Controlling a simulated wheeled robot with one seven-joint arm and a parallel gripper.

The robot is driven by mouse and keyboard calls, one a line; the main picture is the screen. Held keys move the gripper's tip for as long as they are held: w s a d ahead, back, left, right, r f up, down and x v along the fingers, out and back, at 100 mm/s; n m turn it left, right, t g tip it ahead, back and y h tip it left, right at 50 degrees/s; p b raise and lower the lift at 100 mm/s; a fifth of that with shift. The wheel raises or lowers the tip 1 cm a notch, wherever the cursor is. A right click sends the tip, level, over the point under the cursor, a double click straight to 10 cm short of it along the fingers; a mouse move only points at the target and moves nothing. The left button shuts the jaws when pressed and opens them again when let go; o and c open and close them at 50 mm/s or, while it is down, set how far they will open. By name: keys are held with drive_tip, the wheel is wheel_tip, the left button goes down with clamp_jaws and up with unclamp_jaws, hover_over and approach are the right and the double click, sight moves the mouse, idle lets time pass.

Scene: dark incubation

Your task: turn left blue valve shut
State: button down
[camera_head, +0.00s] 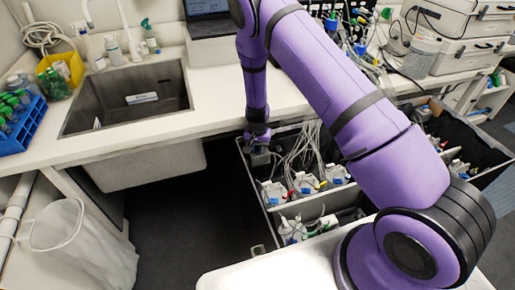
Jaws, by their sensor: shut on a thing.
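My gripper (258,151) hangs fingers down at the back left corner of a dark bin (248,190). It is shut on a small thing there. The fingertips are small and dark in this view, so I cannot make out whether that thing is a blue valve. Bottles with tubes and small blue parts stand in the bin: one at the left (272,192), one further right (336,174), and more at the front (294,230). Which blue part is the left valve is not clear. My purple arm hides part of the bin's right side.
A white counter (215,110) with a sink (128,100) runs behind. A blue rack (22,126) and a yellow container (66,70) stand at the left. A clear waste bin (85,250) is on the floor. Dark floor is free left of the dark bin.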

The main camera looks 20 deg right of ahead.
drive_tip(key=shift+m, duration=0.3)
drive_tip(key=m, duration=0.5)
drive_tip(key=shift+w+a, duration=0.2)
drive_tip(key=m, duration=0.6)
drive_tip(key=shift+w+a, duration=0.15)
drive_tip(key=shift+w, duration=0.2)
drive_tip(key=shift+m, duration=0.3)
drive_tip(key=c, duration=1.1)
unclamp_jaws()
drive_tip(key=shift+c, duration=0.2)
